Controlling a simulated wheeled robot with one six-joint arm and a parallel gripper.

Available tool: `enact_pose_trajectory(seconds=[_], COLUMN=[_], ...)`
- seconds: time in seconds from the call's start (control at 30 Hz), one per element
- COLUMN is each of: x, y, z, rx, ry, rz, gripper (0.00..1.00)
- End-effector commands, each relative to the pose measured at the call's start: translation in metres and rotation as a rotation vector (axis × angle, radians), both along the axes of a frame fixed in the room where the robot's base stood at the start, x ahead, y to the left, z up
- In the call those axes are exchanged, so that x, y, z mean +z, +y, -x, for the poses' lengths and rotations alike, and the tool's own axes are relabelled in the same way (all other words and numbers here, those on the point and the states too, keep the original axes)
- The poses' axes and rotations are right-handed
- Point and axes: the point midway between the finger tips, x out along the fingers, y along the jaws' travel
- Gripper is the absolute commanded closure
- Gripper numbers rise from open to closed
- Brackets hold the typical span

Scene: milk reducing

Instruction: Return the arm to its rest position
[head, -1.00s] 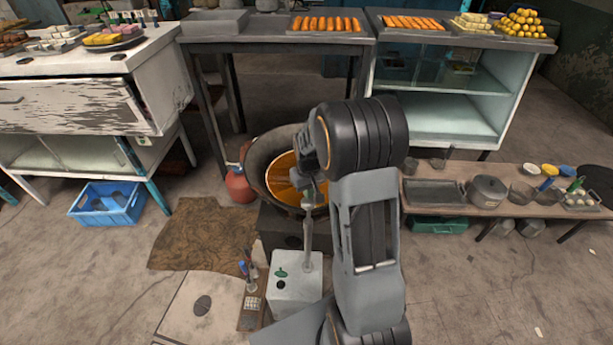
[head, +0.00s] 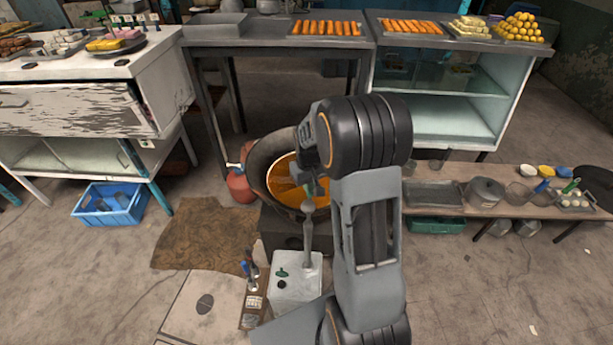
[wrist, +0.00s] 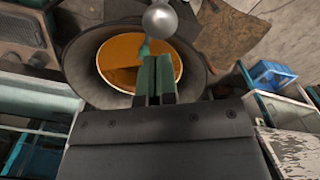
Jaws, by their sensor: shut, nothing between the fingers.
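My arm rises in front of the wok in the head view. My gripper (wrist: 156,62) shows in the wrist view with its two dark green fingers together and nothing between them. In the head view the wrist partly hides the gripper. The wok (head: 262,166) with orange contents (head: 285,177) stands behind and below the gripper. In the wrist view the wok (wrist: 88,72) lies beyond the fingertips. A small teal piece shows just past the fingers there, but I cannot tell what it is.
A pale box (head: 297,291) with an upright metal post (head: 308,236) stands in front of the wok; the post's round knob (wrist: 160,18) shows near the fingers. A low bench (head: 459,204) with pots is on the right, a blue crate (head: 110,207) on the left.

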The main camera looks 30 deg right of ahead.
Motion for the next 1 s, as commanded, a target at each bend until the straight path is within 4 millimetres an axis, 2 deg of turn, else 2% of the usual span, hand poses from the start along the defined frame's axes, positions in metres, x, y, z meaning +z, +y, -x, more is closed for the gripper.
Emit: enact_pose_trajectory(seconds=[0.57,0.67,0.77,1.0], x=[0.001,-0.005,0.015,0.077], y=[0.0,0.006,0.018,0.054], z=[0.002,0.025,0.047,0.105], rx=[-0.026,-0.074,-0.104,-0.11], ry=[0.007,0.062,0.055,-0.056], rz=[-0.002,-0.011,-0.008,0.004], gripper=[1.0,1.0,1.0,1.0])
